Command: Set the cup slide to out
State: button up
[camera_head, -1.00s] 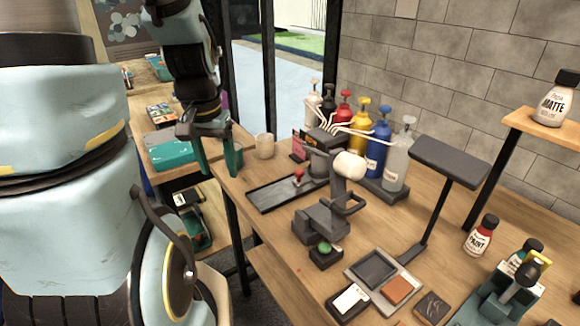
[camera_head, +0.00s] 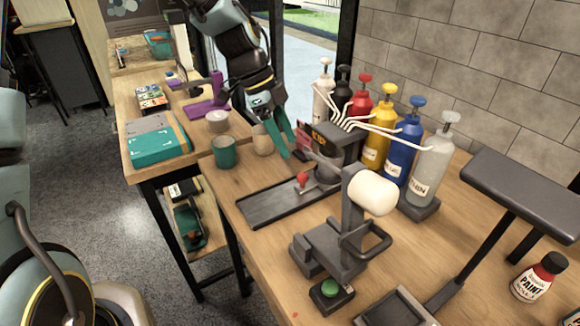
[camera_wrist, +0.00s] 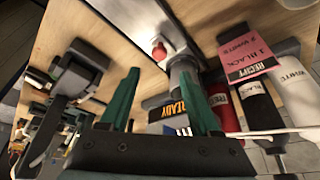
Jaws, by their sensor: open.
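The cup slide is a long dark grey track (camera_head: 262,208) on the wooden table, with a red knob (camera_head: 303,181) at its right end beside the dispenser (camera_head: 338,142). The red knob also shows in the wrist view (camera_wrist: 158,51). The slide's carriage sits at the dispenser end, and the track's left part is bare. My gripper (camera_head: 287,146) has teal fingers pointing down, above and behind the track, left of the dispenser. In the wrist view my gripper (camera_wrist: 160,72) is open with nothing held. The knob appears beyond the fingertips, apart from them.
A beige cup (camera_head: 263,140) and a teal cup (camera_head: 222,152) stand near the table's left edge. Several pump bottles (camera_head: 377,142) with white tubes stand behind the dispenser. A grey press with a white head (camera_head: 372,192) stands in front. A pink recipe card (camera_wrist: 248,61) is close to my gripper.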

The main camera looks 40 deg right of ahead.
aim_at(302, 175)
jog(key=p+x, duration=0.2)
jog(key=x, duration=0.7)
jog(key=shift+f, duration=0.1)
grip_shut()
dwell(1.2)
